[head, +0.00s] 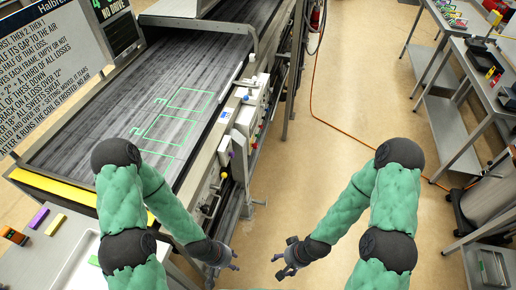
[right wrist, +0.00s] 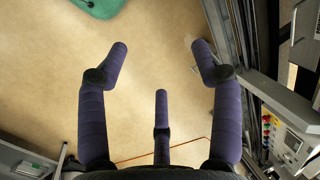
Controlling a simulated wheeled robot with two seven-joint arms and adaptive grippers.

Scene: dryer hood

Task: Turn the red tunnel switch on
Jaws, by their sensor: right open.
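Control boxes (head: 250,112) with small coloured knobs line the right side of the dryer conveyor in the head view. Small red spots show on them, but I cannot tell which one is the red tunnel switch. The right wrist view shows a panel (right wrist: 281,132) with red, yellow and green buttons at the right edge. My left gripper (head: 236,259) is beside the lower part of the conveyor's side, its fingers apart and empty. My right gripper (head: 279,259) is open and empty over the floor, apart from the controls; its spread fingers show in the right wrist view (right wrist: 158,70).
The dark conveyor belt (head: 120,85) carries green outlined marks. A large text board (head: 45,70) stands at left. Grey tables (head: 455,95) stand at right. An orange cable (head: 345,138) crosses the open floor between.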

